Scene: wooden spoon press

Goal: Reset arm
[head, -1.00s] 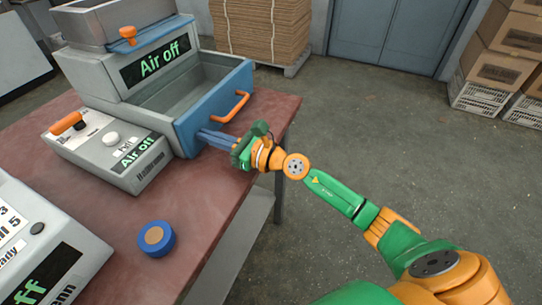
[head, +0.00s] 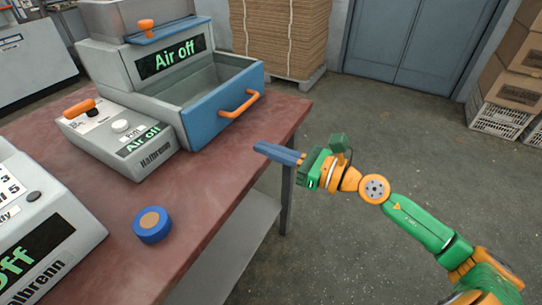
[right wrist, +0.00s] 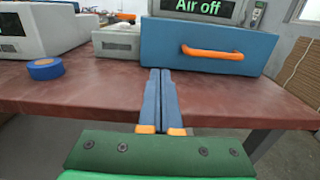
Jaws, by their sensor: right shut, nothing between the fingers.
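My right gripper (head: 278,153) is shut and empty, off the right edge of the table in the head view, apart from the press drawer. In the right wrist view its blue fingers (right wrist: 161,98) lie together, with the table and drawer front beyond them. The press (head: 150,65) reads "Air off", and its blue-fronted drawer (head: 222,112) with an orange handle (head: 240,104) stands open. The drawer looks empty in the part I see. My left gripper is not in view.
The red-brown table (head: 205,185) holds a control box (head: 118,140) with an orange lever, a blue tape roll (head: 152,225) and a grey machine (head: 45,235) at left. Stacked cardboard (head: 280,35) and cartons (head: 512,60) stand behind. The floor (head: 400,120) at right is open.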

